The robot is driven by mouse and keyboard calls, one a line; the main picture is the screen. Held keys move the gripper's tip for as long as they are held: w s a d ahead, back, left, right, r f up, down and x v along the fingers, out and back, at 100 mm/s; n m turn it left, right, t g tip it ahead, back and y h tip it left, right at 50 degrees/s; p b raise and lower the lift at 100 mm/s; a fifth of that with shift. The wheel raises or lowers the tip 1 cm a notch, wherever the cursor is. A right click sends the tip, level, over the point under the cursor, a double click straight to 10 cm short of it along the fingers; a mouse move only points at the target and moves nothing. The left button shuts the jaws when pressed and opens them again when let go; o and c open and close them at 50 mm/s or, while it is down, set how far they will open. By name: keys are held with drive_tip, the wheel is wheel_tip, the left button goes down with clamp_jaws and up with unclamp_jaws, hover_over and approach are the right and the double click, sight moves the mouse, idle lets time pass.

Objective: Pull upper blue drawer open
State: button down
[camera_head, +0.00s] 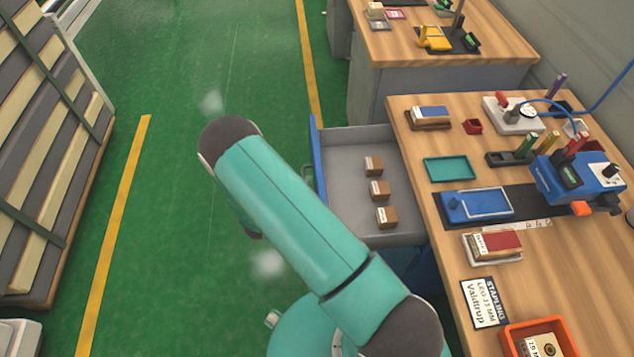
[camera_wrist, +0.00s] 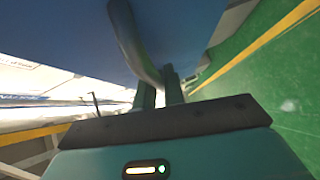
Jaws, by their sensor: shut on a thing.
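The upper blue drawer (camera_head: 318,160) stands pulled out from the workbench, its blue front to the left and its grey inside (camera_head: 343,195) showing. Three small brown boxes (camera_head: 379,190) lie in a row in it. In the wrist view the blue drawer front (camera_wrist: 190,30) fills the top, with a curved handle (camera_wrist: 133,45) on it. My gripper (camera_wrist: 161,90) is shut on the handle, its two dark fingers at the handle's end. In the head view my teal arm crosses in front of the drawer's near corner and hides my gripper.
The workbench top (camera_head: 432,225) holds a teal tray (camera_head: 449,168), a blue stapling device (camera_head: 585,180), and an orange bin (camera_head: 512,340). Green floor (camera_head: 200,60) with yellow lines lies open to the left. A rack of slatted panels (camera_head: 45,130) stands at far left.

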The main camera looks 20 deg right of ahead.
drive_tip(key=shift+a, duration=0.3)
drive_tip(key=c, duration=1.5)
unclamp_jaws()
drive_tip(key=shift+a, duration=0.1)
drive_tip(key=v, duration=1.3)
drive_tip(key=shift+s+a+r, duration=0.15)
drive_tip(key=shift+a+r, duration=0.05)
